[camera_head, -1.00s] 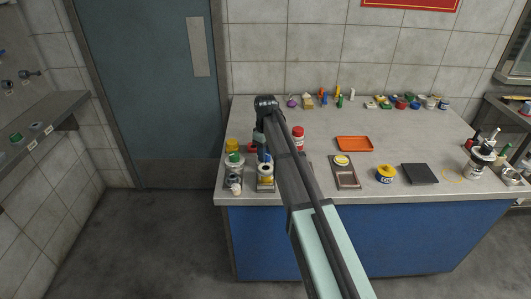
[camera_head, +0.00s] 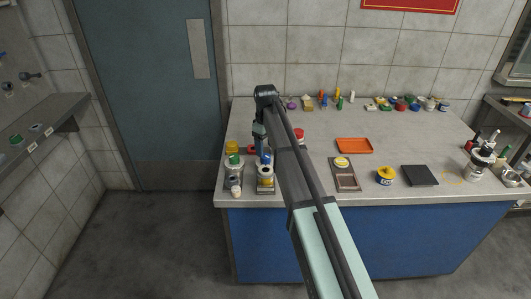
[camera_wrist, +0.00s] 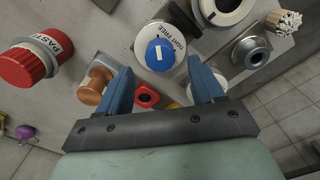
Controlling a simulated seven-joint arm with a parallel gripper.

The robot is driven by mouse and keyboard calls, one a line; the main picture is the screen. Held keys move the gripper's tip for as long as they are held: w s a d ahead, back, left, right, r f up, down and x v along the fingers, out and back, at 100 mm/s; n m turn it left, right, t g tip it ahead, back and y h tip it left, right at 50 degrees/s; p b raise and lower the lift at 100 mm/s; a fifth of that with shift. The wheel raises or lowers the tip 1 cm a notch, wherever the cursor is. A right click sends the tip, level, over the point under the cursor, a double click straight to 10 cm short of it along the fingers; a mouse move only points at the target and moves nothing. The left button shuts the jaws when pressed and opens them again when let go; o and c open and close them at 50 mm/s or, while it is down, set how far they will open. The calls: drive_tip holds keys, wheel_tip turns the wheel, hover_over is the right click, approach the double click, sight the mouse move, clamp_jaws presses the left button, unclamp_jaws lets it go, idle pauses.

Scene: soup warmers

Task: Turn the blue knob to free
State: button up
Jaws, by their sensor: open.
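The blue knob (camera_wrist: 160,54) sits in a white ring (camera_wrist: 143,39) whose right side bears the words TIGHT and FREE. A short white mark shows on the knob's face; I cannot tell which word it points at. My gripper (camera_wrist: 161,70) is open and empty, its two blue fingers on either side of the knob in the wrist picture. I cannot tell how far the tips are from it. In the head view my gripper (camera_head: 262,143) hangs above the counter's left end, close to the blue knob (camera_head: 266,159).
A red-capped paste jar (camera_wrist: 30,62), a copper-coloured knob (camera_wrist: 93,86) and a metal fitting (camera_wrist: 250,51) stand around the blue knob.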

sight(266, 155)
wheel_tip(266, 155, up, 10)
drive_tip(key=shift+f, duration=0.25)
drive_tip(key=shift+d, duration=0.15)
